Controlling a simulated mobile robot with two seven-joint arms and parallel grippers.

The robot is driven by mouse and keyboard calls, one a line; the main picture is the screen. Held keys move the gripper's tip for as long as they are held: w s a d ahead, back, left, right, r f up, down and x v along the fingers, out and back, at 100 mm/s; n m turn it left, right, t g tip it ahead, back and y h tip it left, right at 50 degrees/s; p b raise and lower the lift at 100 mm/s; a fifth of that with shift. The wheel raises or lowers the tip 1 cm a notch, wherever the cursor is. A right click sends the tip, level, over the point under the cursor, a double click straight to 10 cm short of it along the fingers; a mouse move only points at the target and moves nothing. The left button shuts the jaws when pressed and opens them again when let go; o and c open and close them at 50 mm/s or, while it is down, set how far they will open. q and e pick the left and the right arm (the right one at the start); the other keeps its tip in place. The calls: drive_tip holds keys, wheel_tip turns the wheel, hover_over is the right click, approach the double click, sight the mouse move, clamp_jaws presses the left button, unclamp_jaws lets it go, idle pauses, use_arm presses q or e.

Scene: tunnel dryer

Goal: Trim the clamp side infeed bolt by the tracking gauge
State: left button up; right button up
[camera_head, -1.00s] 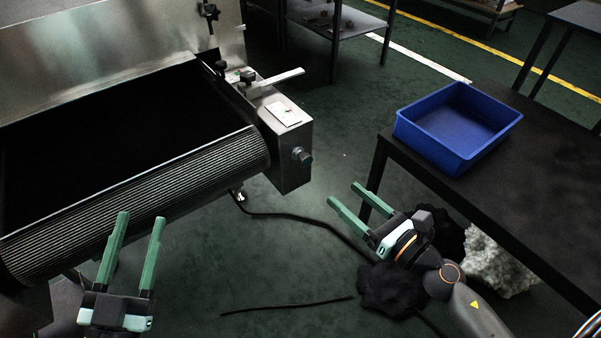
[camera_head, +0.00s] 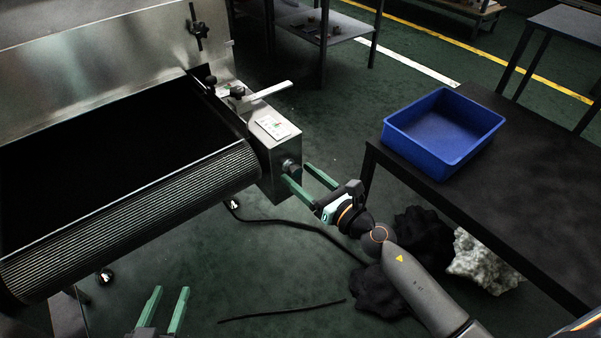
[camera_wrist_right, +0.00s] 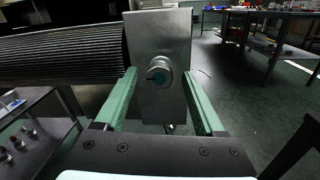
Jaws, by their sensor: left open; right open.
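The infeed bolt (camera_head: 290,166) is a round metal head on the end face of the steel housing (camera_head: 282,187) at the belt's corner. A white label plate, probably the tracking gauge (camera_head: 272,127), lies on top of the housing, too small to read. My left gripper (camera_head: 170,292) is open and empty at the bottom, below the belt (camera_head: 130,215).
A blue bin (camera_head: 443,170) stands on a dark table (camera_head: 530,190) at right. A clamp lever (camera_head: 268,91) sticks out above the housing. A black cable (camera_head: 300,222), dark cloth and a grey-white lump (camera_head: 482,262) lie on the floor.

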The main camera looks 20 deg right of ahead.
drive_tip(key=shift+w+a, duration=0.2)
drive_tip(key=shift+w, duration=0.15)
clamp_jaws()
idle(0.4)
